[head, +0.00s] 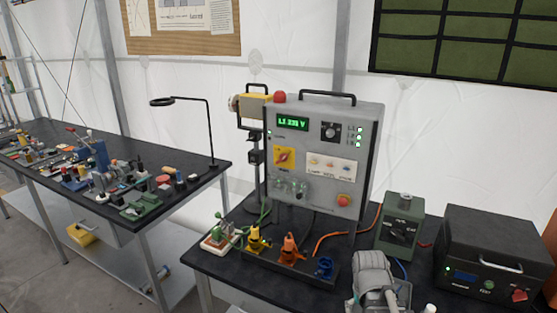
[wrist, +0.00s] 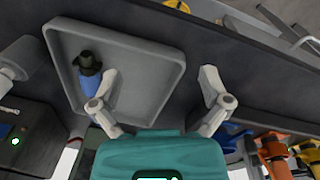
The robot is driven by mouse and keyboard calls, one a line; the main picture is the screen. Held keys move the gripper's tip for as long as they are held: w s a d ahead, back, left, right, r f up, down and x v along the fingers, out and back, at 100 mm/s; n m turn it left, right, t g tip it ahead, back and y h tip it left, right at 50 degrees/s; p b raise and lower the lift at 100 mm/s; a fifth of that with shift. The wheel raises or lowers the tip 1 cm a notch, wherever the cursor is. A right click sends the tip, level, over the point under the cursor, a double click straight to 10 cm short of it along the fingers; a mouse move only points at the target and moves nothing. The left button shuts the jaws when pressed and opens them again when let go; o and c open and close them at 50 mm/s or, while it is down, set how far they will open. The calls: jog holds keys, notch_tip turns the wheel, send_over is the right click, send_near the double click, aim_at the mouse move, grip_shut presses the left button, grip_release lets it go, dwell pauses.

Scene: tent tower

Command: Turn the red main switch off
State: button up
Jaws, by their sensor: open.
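The grey control panel (head: 318,180) stands upright on the dark bench. On its left side a red rotary switch (head: 284,156) sits on a yellow square plate; its handle looks tilted, but its labels are too small to read. A green display above reads about "L1 231 V". My gripper (wrist: 160,84) is open and empty in the wrist view, its two grey fingers spread wide over the bench and a grey tray (wrist: 165,105). The switch is not in the wrist view. In the head view a grey part of my arm shows at the bottom edge, well below and right of the switch.
A red push button (head: 344,200) is low on the panel's right. Coloured connectors (head: 290,249) and cables stand before the panel. A green box (head: 400,226) and a black unit (head: 490,255) stand right. A cluttered table (head: 215,168) is left.

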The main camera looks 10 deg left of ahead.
jog(key=w+a+r+t+h+p, duration=0.3)
jog(key=w+r+h, duration=0.25)
jog(key=w, duration=0.65)
jog(key=n+t+p, duration=0.5)
jog(key=t, duration=0.9)
send_near(280, 160)
jog(key=v, duration=0.4)
jog(key=shift+w+r, duration=0.25)
jog(key=shift+r, duration=0.15)
jog(key=shift+w+d, duration=0.1)
jog(key=shift+w, duration=0.1)
jog(key=x, duration=1.3)
jog(key=shift+w+d+f, duration=0.1)
jog(key=shift+w+f, duration=0.05)
jog(key=shift+f, duration=0.15)
